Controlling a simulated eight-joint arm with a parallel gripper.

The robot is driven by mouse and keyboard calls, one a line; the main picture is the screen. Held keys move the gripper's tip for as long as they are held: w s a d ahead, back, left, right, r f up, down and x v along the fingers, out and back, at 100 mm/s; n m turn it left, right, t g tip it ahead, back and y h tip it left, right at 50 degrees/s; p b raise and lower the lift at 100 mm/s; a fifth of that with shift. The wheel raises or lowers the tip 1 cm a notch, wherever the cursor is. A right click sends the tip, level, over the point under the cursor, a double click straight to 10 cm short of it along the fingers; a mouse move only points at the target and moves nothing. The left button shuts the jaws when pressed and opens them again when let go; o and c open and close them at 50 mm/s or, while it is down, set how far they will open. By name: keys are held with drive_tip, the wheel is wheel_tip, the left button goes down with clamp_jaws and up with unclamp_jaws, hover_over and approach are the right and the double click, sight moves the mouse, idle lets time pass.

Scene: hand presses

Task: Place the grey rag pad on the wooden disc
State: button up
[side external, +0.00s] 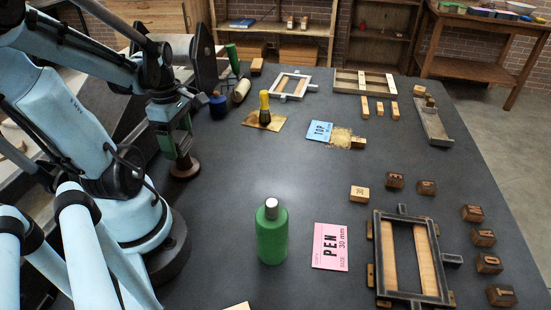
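My gripper (183,154) points down at the left of the dark table, its green and dark end just above a small round brown disc (185,170), which looks like the wooden disc. The gripper end covers part of the disc's top. I cannot make out the grey rag pad; it may be hidden at the fingertips. The fingers are too small and dark to tell whether they are open or shut, or whether they touch the disc.
A green bottle (271,232) stands near the front, beside a pink card (330,247) and a dark frame (376,255). The table middle is clear.

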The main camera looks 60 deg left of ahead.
sight(177, 137)
drive_tip(key=o, duration=0.3)
drive_tip(key=shift+o, duration=0.2)
drive_tip(key=shift+r, duration=0.1)
wheel_tip(177, 137, up, 12)
drive_tip(key=w+d+f+m+t, duration=0.2)
drive_tip(key=w+d+m, duration=0.5)
drive_tip(key=m, duration=0.6)
drive_tip(key=w+d+f+m+t, duration=0.3)
drive_tip(key=w+d+m+t, duration=0.2)
drive_tip(key=w+d+m, duration=0.3)
drive_tip(key=d+m, duration=0.3)
drive_tip(key=m, duration=0.3)
drive_tip(key=shift+f, duration=0.15)
drive_tip(key=shift+w, duration=0.1)
